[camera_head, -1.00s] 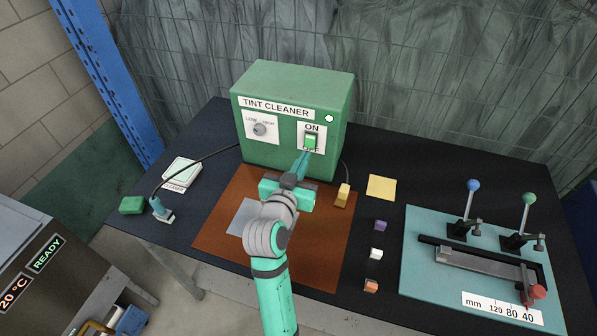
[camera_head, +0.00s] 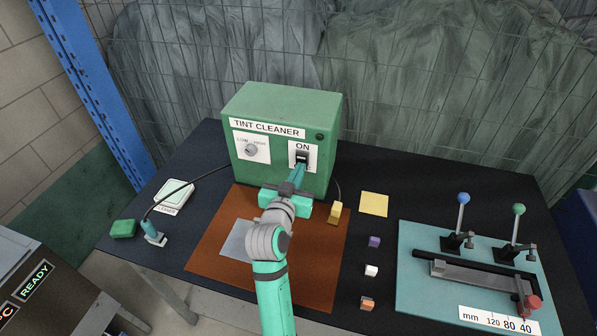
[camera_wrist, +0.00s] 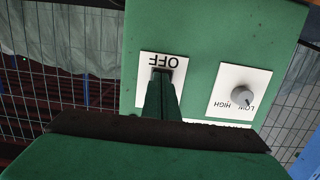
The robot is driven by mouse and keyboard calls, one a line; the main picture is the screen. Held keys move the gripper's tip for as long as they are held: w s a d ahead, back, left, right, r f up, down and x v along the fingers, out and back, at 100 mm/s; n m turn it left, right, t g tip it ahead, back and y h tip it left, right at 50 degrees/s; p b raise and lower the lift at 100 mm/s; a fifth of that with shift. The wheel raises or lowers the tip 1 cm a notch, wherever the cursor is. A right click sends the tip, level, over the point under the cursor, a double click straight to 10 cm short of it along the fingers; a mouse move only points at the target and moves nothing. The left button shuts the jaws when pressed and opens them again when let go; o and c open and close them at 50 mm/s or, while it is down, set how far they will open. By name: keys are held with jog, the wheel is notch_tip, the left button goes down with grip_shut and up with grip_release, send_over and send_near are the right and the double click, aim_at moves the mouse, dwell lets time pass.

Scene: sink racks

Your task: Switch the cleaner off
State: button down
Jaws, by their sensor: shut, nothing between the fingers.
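The green box labelled TINT CLEANER (camera_head: 235,165) stands at the back of the table. Its rocker switch (camera_head: 302,155) sits on a white plate under the word ON and looks dark. The small round lamp (camera_head: 320,137) at the upper right of its front is dark. My gripper (camera_head: 300,168) is shut and empty, its fingertips at the switch, seemingly touching it, covering the lower plate. In the wrist view, upside down, the OFF label (camera_wrist: 166,60) shows beside the dark switch (camera_wrist: 162,72); my shut fingers (camera_wrist: 161,88) hide the rest.
A LOW/HIGH knob (camera_head: 251,149) is left of the switch. A brown mat (camera_head: 215,255) lies below. A teal board (camera_head: 420,290) with two levers is at the right.

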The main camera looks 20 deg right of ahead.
jog(key=shift+w, duration=0.15)
jog(key=s+a+f, duration=0.2)
jog(key=s+a, duration=0.5)
jog(key=s, duration=0.4)
jog(key=shift+s+a, duration=0.35)
jog(key=shift+a, duration=0.1)
